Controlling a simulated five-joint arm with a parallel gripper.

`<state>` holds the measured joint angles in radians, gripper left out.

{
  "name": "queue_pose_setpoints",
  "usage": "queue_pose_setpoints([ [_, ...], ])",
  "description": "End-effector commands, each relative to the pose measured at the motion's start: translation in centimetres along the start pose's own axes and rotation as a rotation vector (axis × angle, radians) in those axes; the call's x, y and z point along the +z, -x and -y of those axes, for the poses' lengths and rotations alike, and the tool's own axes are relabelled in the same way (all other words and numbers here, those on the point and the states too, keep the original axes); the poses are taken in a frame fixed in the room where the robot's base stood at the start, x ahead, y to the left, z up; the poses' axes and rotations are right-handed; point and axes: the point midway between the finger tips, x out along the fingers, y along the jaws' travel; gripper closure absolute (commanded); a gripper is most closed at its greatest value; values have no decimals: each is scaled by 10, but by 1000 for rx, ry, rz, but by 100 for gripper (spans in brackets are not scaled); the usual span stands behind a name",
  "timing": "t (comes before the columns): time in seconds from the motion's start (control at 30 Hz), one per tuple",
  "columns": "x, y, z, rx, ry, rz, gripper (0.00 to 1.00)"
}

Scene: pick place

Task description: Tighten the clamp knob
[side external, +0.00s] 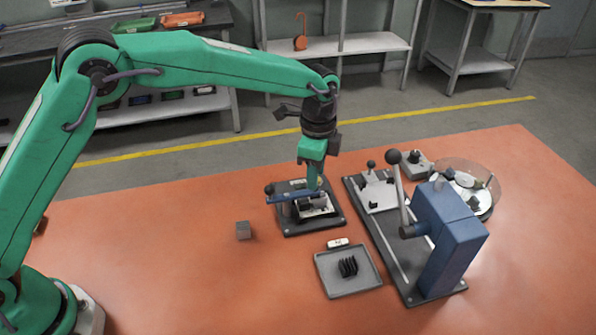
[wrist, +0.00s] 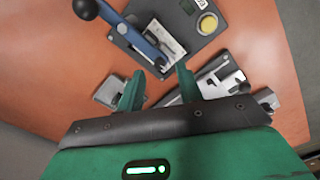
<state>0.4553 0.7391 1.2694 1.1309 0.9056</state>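A small fixture with a dark base plate (side external: 333,217) stands mid-table; it also shows in the wrist view (wrist: 190,42). A blue bar (side external: 290,197) lies across it, with a black ball knob (side external: 270,189) at one end. In the wrist view the blue bar (wrist: 130,35) and black knob (wrist: 85,8) show at the top. I cannot tell for certain which part is the clamp knob. My gripper (side external: 315,185) points down over the fixture. In the wrist view my gripper (wrist: 159,70) is open, its green fingers apart with nothing seen held between them; contact with the bar is unclear.
A blue lever press (side external: 450,235) with a tall handle (side external: 402,190) stands right of the fixture. A grey tray (side external: 330,284) with black parts lies in front. A small grey block (side external: 243,230) sits to the left.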

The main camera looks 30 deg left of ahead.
Motion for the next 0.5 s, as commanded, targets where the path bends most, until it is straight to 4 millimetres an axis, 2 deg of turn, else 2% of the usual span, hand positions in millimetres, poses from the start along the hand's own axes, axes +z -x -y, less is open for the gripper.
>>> queue_pose_setpoints([
  [0.3, 0, 42, 1, -4, 0, -3, 64],
  [0.5, 0, 58, 0, -3, 0, -2, 64],
])
